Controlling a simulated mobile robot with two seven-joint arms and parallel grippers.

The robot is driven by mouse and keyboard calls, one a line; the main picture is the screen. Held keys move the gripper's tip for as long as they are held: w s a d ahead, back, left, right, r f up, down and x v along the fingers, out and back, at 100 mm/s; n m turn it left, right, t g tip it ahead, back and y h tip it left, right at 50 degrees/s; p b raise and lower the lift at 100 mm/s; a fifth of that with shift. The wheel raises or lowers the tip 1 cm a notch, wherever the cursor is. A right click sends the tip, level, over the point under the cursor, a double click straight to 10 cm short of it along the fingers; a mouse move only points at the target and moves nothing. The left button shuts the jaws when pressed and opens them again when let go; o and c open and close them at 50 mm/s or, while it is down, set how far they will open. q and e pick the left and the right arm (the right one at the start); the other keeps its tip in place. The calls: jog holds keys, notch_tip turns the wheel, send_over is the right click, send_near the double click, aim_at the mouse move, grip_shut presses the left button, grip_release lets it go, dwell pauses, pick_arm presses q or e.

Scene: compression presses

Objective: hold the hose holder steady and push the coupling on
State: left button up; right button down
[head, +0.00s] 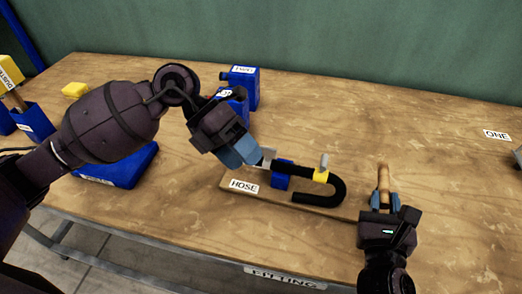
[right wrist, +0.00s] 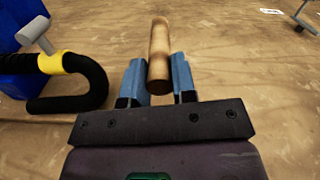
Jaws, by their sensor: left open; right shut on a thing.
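The hose holder is a wooden board (head: 325,207) labelled HOSE, with a blue block (head: 282,175) on it. A black hose (head: 335,192) runs through the block and bends back in a hook. A yellow band with a grey lever (head: 321,176) sits on the hose, and also shows in the right wrist view (right wrist: 50,63). My left gripper (head: 241,152) is open at the holder's left end, by a grey plate; contact is unclear. My right gripper (head: 384,200) is shut on a light wooden cylinder (right wrist: 159,50), right of the hose and apart from it. I cannot tell whether this is the coupling.
Blue containers (head: 244,85) stand behind my left gripper. A blue case (head: 130,168) lies behind my left arm, and a yellow block (head: 75,90) is at the back left. A FITTING label (head: 285,277) marks the table's front edge. The table's right half is mostly clear.

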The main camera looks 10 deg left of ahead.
pick_arm(q)
jog(key=w+a+r+n+t+y, duration=0.3)
jog(key=w+a+r+n+y, duration=0.1)
jog(key=w+a+r+y, duration=0.3)
jog(key=shift+d+f, duration=0.45)
jog(key=shift+f, duration=1.55)
jog(key=shift+d+f, duration=0.4)
jog(key=shift+f, duration=1.6)
jog(key=shift+d+f, duration=0.45)
jog(key=shift+f, duration=1.55)
jog(key=shift+c, duration=0.5)
grip_shut()
